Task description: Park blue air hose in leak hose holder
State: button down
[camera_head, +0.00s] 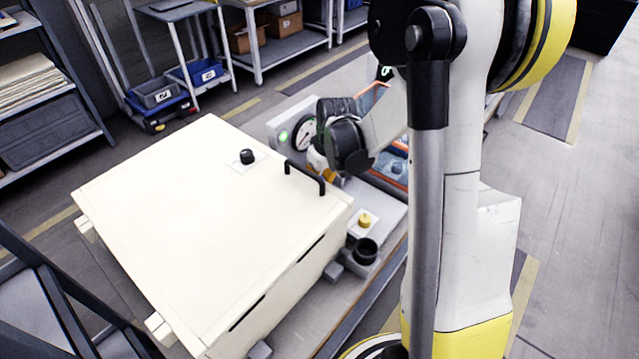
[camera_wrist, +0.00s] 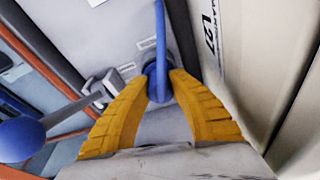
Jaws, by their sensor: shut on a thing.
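The blue air hose (camera_wrist: 161,35) runs down from the top of the wrist view to a looped or ringed end between my fingertips. My gripper (camera_wrist: 160,84) has orange ribbed fingers, closed on the hose at this end. In the head view my gripper shows only as a bit of orange (camera_head: 318,162) beside the gauge, mostly hidden by my wrist; the hose cannot be made out there. I cannot tell for certain which part is the leak hose holder. A black round cup (camera_head: 365,249) stands at the cream box's right corner.
The large cream box (camera_head: 205,230) with a black handle (camera_head: 305,177) fills the left middle. A round gauge (camera_head: 304,133) stands behind it. A yellow knob (camera_head: 364,219) is near the cup. In the wrist view, a grey clamp-like part (camera_wrist: 100,92) and blue ball (camera_wrist: 20,138) lie left.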

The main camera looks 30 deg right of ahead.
jog(key=c, duration=1.2)
grip_release()
jog(key=shift+r, duration=0.1)
jog(key=v, duration=1.2)
